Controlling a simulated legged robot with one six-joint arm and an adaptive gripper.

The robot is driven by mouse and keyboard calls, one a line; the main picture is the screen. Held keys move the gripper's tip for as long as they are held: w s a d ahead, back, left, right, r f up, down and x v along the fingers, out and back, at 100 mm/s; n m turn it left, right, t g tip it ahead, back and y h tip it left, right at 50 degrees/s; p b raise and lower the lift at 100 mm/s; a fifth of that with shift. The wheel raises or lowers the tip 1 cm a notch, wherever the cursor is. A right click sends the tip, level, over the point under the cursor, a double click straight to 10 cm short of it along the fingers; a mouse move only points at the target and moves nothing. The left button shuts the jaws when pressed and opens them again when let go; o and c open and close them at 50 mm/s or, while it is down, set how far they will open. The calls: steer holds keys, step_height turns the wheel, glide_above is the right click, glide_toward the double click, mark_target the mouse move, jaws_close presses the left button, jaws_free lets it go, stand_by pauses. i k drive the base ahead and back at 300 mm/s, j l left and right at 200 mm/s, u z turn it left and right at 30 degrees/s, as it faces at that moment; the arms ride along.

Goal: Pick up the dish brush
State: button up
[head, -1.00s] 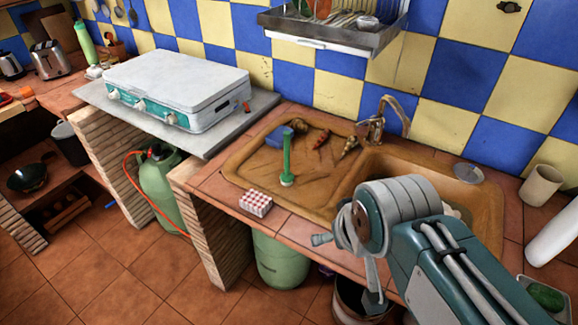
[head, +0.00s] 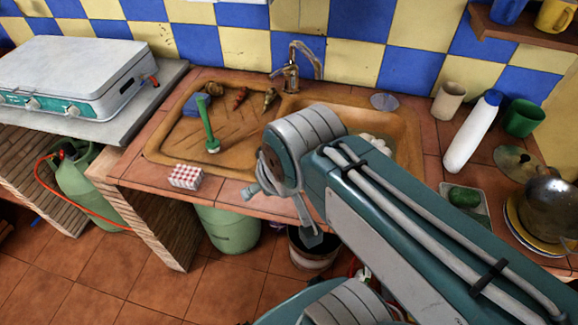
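The dish brush (head: 208,128) is green with a pale round head. It stands tilted on the brown drainboard (head: 165,145) left of the sink basin, its handle pointing up and its head down. My gripper (head: 281,214) is in front of the sink counter in the head view, to the right of and nearer than the brush. Its two fingers are spread apart, one toward the left and one downward, with nothing seen between them. It is clear of the brush. My forearm hides part of the basin.
A red-and-white checked box (head: 186,177) sits at the counter's front edge. A blue sponge (head: 194,104) and small vegetables (head: 240,96) lie behind the brush. The faucet (head: 292,66) rises behind the sink. A white bottle (head: 472,132) stands right.

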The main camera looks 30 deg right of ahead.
mark_target(212, 143)
steer(key=i+j+z, duration=0.1)
steer(key=j, duration=0.25)
steer(key=i+j+z, duration=0.15)
steer(key=i+j, duration=0.2)
steer(key=i+j+z, duration=0.1)
steer(key=j, duration=0.4)
steer(key=i+l, duration=0.05)
